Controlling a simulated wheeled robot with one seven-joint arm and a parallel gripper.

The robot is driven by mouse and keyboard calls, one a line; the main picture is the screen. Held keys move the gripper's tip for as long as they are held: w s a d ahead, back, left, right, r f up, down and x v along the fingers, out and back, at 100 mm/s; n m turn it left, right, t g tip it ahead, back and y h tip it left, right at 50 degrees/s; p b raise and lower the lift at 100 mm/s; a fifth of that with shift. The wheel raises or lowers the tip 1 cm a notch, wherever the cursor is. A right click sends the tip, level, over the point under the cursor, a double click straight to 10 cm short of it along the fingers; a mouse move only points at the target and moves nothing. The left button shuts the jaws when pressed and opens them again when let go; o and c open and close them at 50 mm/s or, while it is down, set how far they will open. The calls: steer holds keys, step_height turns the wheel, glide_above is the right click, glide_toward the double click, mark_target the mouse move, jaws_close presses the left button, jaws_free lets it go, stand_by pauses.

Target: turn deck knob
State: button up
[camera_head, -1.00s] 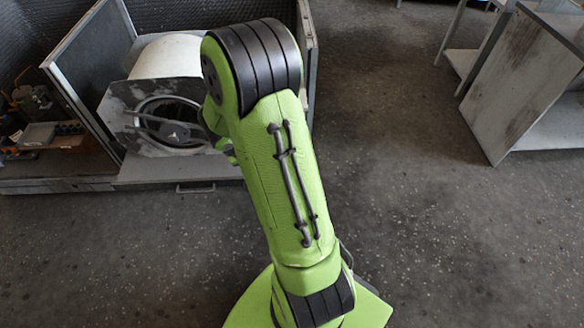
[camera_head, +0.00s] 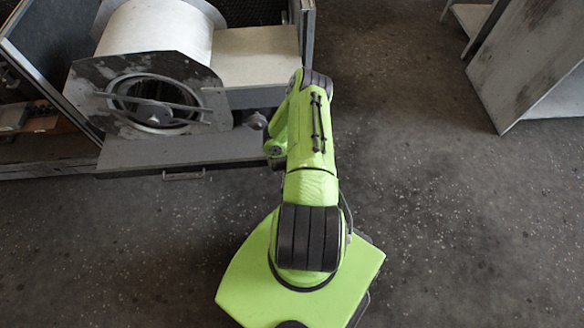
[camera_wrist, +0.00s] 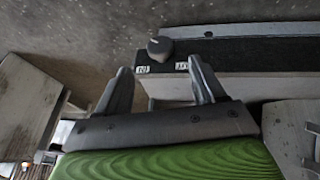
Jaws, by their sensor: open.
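The deck knob (camera_wrist: 160,48) is a small dark grey knob with a paler ridge in the wrist view. It sits at the near left corner of a dark deck (camera_wrist: 255,53), with two small white labels below it. My gripper (camera_wrist: 160,66) is open, one finger on each side of the knob in the picture. The gap between fingers and knob shows, so I see no contact. In the head view a dark round knob (camera_head: 256,120) stands at the deck's right end, beside my arm. My gripper is hidden or too small to tell there.
The blower housing (camera_head: 165,35) is a pale drum with a dark round opening and crossing bars, left of my arm. A drawer handle (camera_head: 184,174) is on the front below. A grey tilted panel (camera_head: 525,65) stands at right. The floor between is clear.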

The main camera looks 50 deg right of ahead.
steer(key=b+x, duration=0.2)
steer(key=x, duration=0.5)
steer(key=shift+w+d+f, duration=0.1)
steer(key=shift+f, duration=0.15)
steer(key=shift+c, duration=0.2)
steer(key=c, duration=1)
steer(key=shift+r, duration=0.1)
steer(key=shift+w, duration=0.1)
